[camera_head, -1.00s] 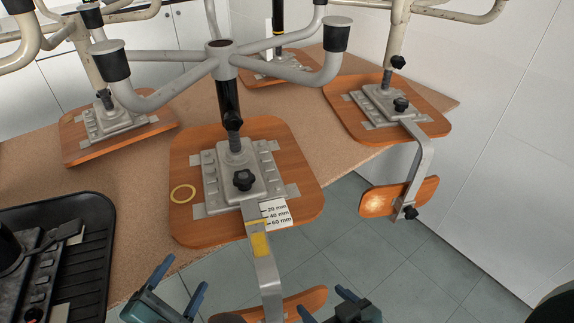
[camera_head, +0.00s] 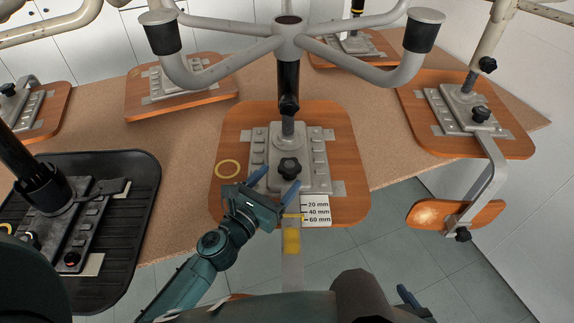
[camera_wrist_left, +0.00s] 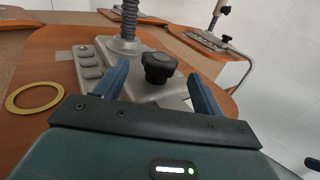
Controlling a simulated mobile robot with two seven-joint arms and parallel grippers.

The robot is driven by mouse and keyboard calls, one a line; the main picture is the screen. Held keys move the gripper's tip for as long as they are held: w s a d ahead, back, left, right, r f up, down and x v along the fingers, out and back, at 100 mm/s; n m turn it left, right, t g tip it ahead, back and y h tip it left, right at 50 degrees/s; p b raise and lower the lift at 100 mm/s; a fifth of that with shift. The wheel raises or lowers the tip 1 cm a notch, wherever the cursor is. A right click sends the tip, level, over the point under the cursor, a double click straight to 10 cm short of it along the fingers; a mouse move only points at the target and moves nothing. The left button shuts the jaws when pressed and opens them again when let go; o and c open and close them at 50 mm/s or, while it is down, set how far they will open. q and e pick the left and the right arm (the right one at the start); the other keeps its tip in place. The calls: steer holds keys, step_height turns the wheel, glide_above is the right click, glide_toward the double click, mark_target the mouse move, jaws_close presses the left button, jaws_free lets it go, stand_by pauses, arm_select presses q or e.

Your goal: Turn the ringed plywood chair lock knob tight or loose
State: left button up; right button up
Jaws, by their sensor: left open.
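The ringed plywood chair is upside down, its orange plywood seat (camera_head: 345,150) marked by a yellow ring (camera_head: 228,169) at the left. Its black lobed lock knob (camera_head: 290,168) sits on the grey metal plate (camera_head: 316,185) below the post. My left gripper (camera_head: 275,184) is open and empty, just in front of the knob. In the left wrist view, the knob (camera_wrist_left: 158,68) shows between and beyond the blue fingers, with no clear contact. My right gripper (camera_head: 410,300) shows only partly at the bottom right; its jaw opening is hidden.
A white scale card (camera_head: 316,210) lies by the yellow-marked metal bar (camera_head: 291,243). Other upturned chairs stand behind and at right (camera_head: 470,120). Grey chair legs spread above the knob.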

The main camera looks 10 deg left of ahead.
mark_target(283, 174)
arm_select(q)
steer(key=x, duration=0.3)
steer(key=shift+w+d, duration=0.15)
steer(key=shift+w, duration=0.2)
steer(key=shift+w+d, duration=0.1)
steer(key=shift+w, duration=0.15)
arm_select(e)
steer(key=shift+w+d+f, duration=0.1)
steer(key=shift+d+f, duration=0.1)
steer(key=shift+d, duration=0.05)
arm_select(q)
steer(key=shift+c, duration=0.2)
steer(key=shift+c, duration=0.8)
steer(key=c, duration=0.8)
arm_select(e)
steer(key=shift+a+r, duration=0.1)
steer(key=shift+r, duration=0.05)
arm_select(q)
steer(key=shift+m+h, duration=0.3)
steer(key=shift+h, duration=0.1)
